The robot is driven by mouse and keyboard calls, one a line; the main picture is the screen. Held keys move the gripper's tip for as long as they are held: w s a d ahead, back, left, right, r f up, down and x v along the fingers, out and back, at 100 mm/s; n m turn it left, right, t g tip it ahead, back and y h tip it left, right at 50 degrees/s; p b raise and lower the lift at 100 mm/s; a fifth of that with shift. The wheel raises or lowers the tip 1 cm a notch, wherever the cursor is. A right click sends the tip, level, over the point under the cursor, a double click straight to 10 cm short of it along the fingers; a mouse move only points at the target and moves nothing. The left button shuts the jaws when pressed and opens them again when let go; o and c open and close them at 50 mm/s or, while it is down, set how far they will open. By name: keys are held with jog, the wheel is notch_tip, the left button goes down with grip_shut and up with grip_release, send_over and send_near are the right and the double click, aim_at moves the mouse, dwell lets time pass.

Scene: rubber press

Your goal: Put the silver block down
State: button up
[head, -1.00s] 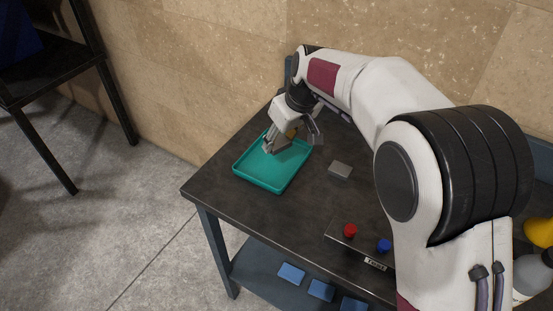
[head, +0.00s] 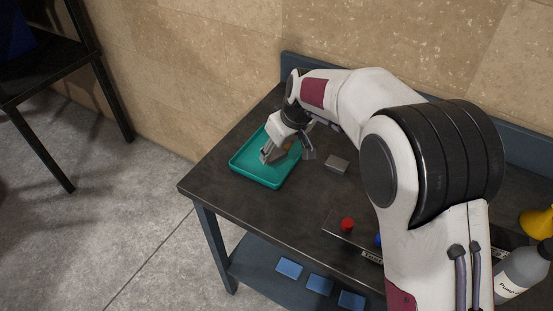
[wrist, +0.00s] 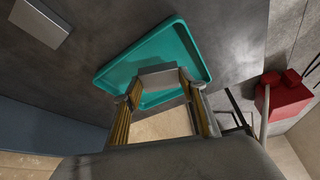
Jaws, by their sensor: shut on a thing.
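My gripper (wrist: 163,92) is shut on a silver block (wrist: 160,77), which shows between the fingertips in the wrist view. It is over the teal tray (head: 242,171), with the fingers pointing down into it; the tray also shows in the wrist view (wrist: 195,48). In the head view the gripper (head: 267,156) partly hides the block. I cannot tell whether the block touches the tray floor.
A second grey block (head: 337,163) lies on the dark table (head: 218,189), right of the tray. A panel with a red button (head: 347,224) is nearer the front. A grey bottle (head: 523,272) and a yellow object (head: 538,222) stand at the right edge.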

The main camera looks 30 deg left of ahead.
aim_at(278, 156)
jog(key=shift+f, duration=1.85)
jog(key=shift+f, duration=0.15)
jog(key=o, duration=1.6)
jog(key=shift+c, duration=0.2)
jog(key=v, duration=1.2)
jog(key=shift+d, duration=0.1)
